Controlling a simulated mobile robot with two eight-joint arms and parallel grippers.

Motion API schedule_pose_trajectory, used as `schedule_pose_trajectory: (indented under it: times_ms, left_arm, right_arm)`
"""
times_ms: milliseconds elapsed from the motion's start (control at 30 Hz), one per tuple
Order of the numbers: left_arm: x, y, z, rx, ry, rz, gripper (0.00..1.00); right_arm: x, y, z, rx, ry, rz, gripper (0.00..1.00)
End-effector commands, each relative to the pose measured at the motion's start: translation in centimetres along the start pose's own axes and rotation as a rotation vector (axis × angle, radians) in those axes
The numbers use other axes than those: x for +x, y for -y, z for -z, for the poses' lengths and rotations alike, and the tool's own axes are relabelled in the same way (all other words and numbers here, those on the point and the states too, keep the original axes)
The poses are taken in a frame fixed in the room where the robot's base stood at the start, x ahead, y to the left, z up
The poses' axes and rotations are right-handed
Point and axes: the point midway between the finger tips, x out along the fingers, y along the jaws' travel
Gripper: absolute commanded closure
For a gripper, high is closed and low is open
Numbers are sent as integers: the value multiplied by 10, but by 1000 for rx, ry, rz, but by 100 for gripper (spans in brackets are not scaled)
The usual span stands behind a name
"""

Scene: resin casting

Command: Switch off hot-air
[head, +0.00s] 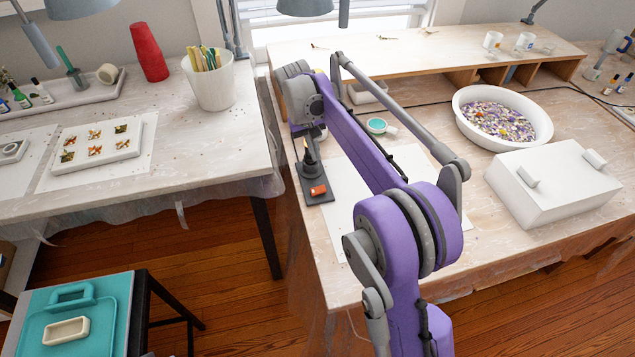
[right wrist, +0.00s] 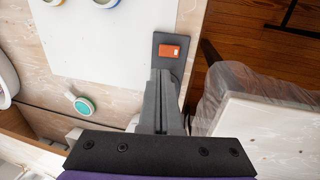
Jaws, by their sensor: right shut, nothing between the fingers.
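A dark plate (head: 312,174) with an orange-red rocker switch (head: 318,191) lies on the right table near its left edge. In the right wrist view the switch (right wrist: 169,51) sits just ahead of the fingertips. My right gripper (head: 310,160) points down over the far part of the plate, with its fingers shut and empty. The shut fingers (right wrist: 161,78) reach over the plate in the wrist view; I cannot tell whether they touch it. Which way the rocker is tilted is too small to tell. My left gripper is not in view.
A white sheet (head: 345,205) lies beside the plate, partly behind my arm. A teal-topped round pot (head: 377,126), a white bowl of colourful bits (head: 461,128) and a white box (head: 550,187) stand to the right. A gap separates the left table (head: 200,160).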

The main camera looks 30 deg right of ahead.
Motion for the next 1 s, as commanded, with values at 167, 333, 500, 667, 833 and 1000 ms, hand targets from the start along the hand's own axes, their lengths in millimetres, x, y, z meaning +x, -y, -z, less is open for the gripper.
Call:
schedule_pose_trajectory:
  times_ms: [167, 333, 500, 667, 833, 1000]
  left_arm:
    - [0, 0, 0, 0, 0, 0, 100]
    - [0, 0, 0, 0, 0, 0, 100]
    - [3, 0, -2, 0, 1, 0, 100]
    - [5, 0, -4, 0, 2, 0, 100]
    - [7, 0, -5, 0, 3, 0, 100]
    - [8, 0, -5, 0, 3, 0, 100]
  right_arm:
    - [0, 0, 0, 0, -1, 0, 100]
    - [5, 0, 0, 0, -1, 0, 100]
    - [29, 0, 0, -1, -1, 0, 100]
    - [63, 0, 0, 0, -1, 0, 100]
    - [99, 0, 0, 1, -1, 0, 100]
    - [125, 0, 0, -1, -1, 0, 100]
